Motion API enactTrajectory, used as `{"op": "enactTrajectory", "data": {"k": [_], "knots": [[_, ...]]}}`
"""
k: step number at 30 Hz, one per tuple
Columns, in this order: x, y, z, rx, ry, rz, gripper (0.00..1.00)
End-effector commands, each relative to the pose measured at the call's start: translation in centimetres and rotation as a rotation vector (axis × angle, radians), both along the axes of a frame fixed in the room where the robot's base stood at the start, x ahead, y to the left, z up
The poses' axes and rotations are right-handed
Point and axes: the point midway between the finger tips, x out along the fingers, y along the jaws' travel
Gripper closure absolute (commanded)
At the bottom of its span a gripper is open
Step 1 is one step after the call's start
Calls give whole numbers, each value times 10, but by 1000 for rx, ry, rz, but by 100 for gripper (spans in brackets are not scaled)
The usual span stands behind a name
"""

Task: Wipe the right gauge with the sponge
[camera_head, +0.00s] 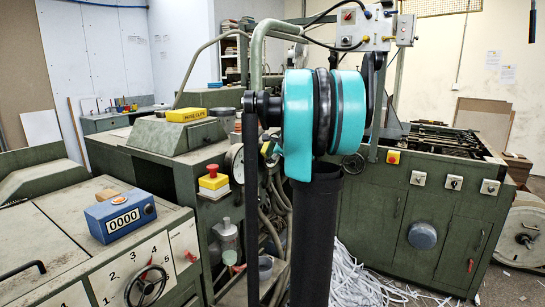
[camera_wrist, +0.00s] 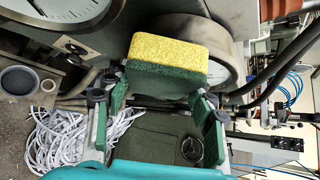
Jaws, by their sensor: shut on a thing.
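A sponge (camera_wrist: 168,52), yellow with a dark green scouring face, sits between the fingers of my gripper (camera_wrist: 161,88) in the wrist view. The fingers are shut on its sides. Just behind the sponge is a round grey gauge-like housing (camera_wrist: 228,62), partly hidden by it; I cannot tell whether they touch. A larger white gauge dial (camera_wrist: 45,8) with tick marks is at the top left, cut off by the frame.
A red-and-yellow stop button (camera_head: 213,177) and a yellow box (camera_head: 187,115) are on the green machine left of my arm. A blue counter box (camera_head: 120,214) sits on the near-left cabinet. White paper strips (camera_wrist: 72,137) lie on the floor. Hoses hang below the gauges.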

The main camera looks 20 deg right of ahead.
Motion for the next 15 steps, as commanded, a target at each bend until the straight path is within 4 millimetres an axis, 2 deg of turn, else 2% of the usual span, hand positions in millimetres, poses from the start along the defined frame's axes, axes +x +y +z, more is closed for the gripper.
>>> {"op": "enactTrajectory", "data": {"k": [15], "knots": [[19,-29,0,-1,0,-2,63]]}}
